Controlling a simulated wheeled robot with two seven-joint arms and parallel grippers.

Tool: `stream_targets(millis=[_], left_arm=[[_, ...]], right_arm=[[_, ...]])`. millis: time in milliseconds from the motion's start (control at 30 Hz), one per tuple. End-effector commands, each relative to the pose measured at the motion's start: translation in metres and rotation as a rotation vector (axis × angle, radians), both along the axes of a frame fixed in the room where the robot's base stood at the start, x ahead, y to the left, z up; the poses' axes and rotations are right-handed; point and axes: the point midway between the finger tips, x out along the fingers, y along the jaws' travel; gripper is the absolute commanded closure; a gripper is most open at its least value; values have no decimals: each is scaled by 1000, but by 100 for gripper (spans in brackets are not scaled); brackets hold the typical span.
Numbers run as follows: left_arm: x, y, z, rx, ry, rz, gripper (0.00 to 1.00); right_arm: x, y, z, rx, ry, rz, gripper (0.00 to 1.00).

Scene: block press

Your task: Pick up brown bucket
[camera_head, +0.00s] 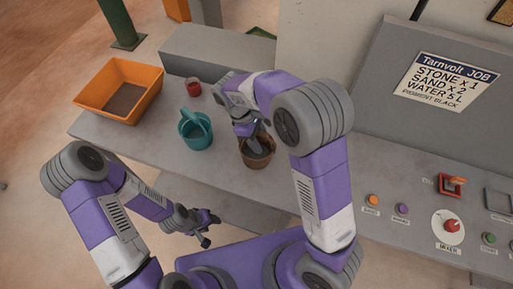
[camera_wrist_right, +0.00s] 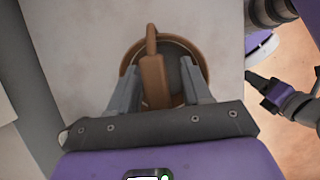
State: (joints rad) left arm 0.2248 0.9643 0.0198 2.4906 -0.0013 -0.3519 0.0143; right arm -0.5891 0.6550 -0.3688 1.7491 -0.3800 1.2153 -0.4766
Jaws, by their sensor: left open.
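The brown bucket (camera_head: 257,162) stands on the grey bench in the head view, partly hidden by my right gripper (camera_head: 254,136). In the right wrist view the bucket (camera_wrist_right: 205,62) shows from above with its brown handle (camera_wrist_right: 153,72) standing across it. My right gripper's fingers (camera_wrist_right: 160,80) are on either side of the handle, with a gap showing on the right side, so they look open around it. My left gripper (camera_head: 210,229) is open and empty, in front of the bench's front edge and apart from the bucket.
A teal bucket (camera_head: 195,137) stands just left of the brown one. A red can (camera_head: 193,87) and an orange tray (camera_head: 146,76) are farther left. A control panel with buttons and a red mixer knob (camera_head: 451,226) is at right. A grey block (camera_head: 215,55) lies behind.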

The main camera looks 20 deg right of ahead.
Motion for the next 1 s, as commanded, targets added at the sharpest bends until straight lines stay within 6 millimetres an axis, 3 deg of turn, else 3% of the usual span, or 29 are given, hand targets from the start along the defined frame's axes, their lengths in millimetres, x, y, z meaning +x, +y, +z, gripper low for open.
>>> stream_targets(millis=[33,300,1000], left_arm=[[0,0,0,0,0,0,51],[0,0,0,0,0,0,51],[0,0,0,0,0,0,51]], right_arm=[[0,0,0,0,0,0,59],[0,0,0,0,0,0,100],[0,0,0,1,-1,0,100]])
